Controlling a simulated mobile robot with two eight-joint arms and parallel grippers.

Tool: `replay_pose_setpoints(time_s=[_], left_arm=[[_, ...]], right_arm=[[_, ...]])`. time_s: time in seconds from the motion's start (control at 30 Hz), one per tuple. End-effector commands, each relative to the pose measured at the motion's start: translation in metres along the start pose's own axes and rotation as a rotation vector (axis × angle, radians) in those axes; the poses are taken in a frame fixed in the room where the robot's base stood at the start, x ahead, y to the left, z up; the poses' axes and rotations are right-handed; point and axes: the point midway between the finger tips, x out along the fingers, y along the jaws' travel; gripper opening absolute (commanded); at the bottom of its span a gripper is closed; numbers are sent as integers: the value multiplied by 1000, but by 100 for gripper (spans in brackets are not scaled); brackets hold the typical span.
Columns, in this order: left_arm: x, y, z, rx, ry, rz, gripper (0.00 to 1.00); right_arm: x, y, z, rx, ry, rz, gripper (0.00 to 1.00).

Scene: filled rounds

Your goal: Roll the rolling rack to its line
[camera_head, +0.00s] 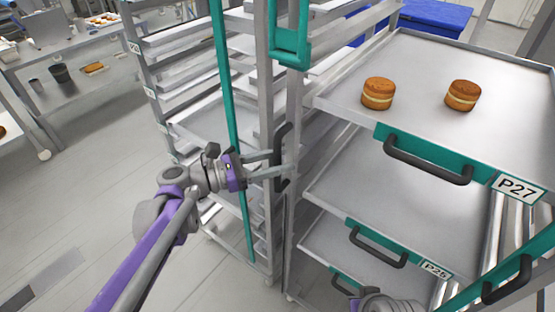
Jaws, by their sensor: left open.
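The rolling rack (293,185) is a tall metal frame with teal parts, standing close in front at centre and right. It holds trays with teal fronts and black handles; the top tray (420,75) is labelled P27. My left gripper (279,164) is open at the black upright handle (282,148) on the rack's left post. Its fingers reach the handle, but I cannot tell whether they touch it. Another black handle (508,280) sits on a teal bar at lower right. I cannot make out a line for the rack with certainty.
Another slatted rack (160,88) stands close behind on the left. Two filled rounds (377,94) (463,96) sit on the top tray. A table (75,40) with goods is at back left. The floor (85,180) at left is open, with a grey strip (50,277).

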Motion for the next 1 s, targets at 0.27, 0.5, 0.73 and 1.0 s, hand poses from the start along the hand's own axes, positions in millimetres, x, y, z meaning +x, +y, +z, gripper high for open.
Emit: replay_pose_setpoints(time_s=[0.27,0.5,0.73,1.0], left_arm=[[0,0,0,0,0,0,27],[0,0,0,0,0,0,0],[0,0,0,0,0,0,0],[0,0,0,0,0,0,0]], right_arm=[[0,0,0,0,0,0,0],[0,0,0,0,0,0,0],[0,0,0,0,0,0,0],[0,0,0,0,0,0,0]])
